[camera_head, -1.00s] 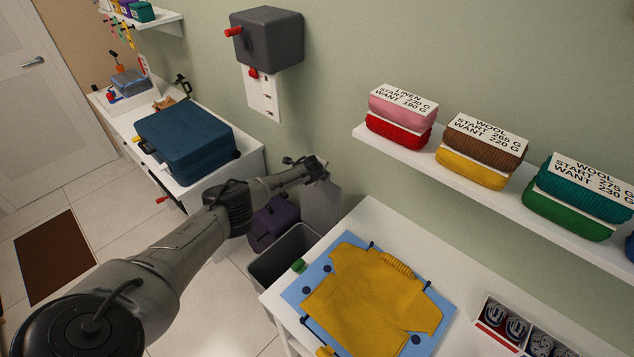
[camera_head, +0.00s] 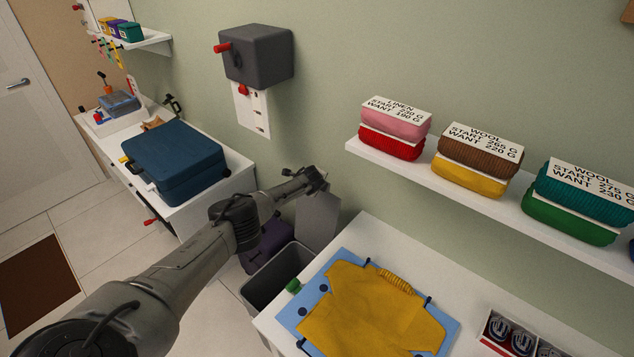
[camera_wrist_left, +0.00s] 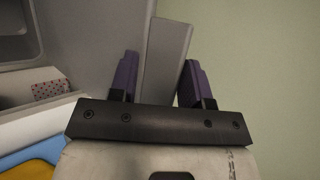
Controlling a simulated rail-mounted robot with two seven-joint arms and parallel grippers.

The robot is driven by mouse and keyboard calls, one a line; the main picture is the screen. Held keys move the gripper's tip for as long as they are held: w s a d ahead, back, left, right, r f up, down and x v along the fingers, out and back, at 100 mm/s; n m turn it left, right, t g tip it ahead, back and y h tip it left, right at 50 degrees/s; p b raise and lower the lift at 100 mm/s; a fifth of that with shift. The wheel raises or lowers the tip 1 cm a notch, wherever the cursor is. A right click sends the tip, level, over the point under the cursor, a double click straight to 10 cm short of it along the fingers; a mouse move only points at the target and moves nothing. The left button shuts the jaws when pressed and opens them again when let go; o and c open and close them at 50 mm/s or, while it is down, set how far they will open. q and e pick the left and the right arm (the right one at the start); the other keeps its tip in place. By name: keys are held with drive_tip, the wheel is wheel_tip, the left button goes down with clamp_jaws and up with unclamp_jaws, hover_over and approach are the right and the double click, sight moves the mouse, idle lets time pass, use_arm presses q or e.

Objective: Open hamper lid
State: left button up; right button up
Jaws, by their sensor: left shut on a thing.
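The grey hamper (camera_head: 262,292) stands on the floor at the left end of the front table, with its dark inside showing. Its grey lid (camera_head: 318,222) stands raised, close to upright, at the wall side. My left gripper (camera_head: 315,184) is at the lid's upper edge; its fingertips are hard to make out in the head view. In the left wrist view, the purple fingers of my left gripper (camera_wrist_left: 159,78) are on either side of the grey lid panel (camera_wrist_left: 166,55) and shut on it. My right gripper is not in view.
A purple bag (camera_head: 265,248) sits behind the hamper. The white table (camera_head: 385,250) at right holds a blue folding board (camera_head: 300,312) with a yellow garment. A blue suitcase (camera_head: 175,160) lies on the far table. Open floor is at left.

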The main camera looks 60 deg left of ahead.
use_arm(q)
drive_tip(key=shift+s+f, duration=0.15)
drive_tip(key=shift+f, duration=0.05)
drive_tip(key=p+v, duration=0.6)
drive_tip(key=v, duration=0.8)
idle(0.6)
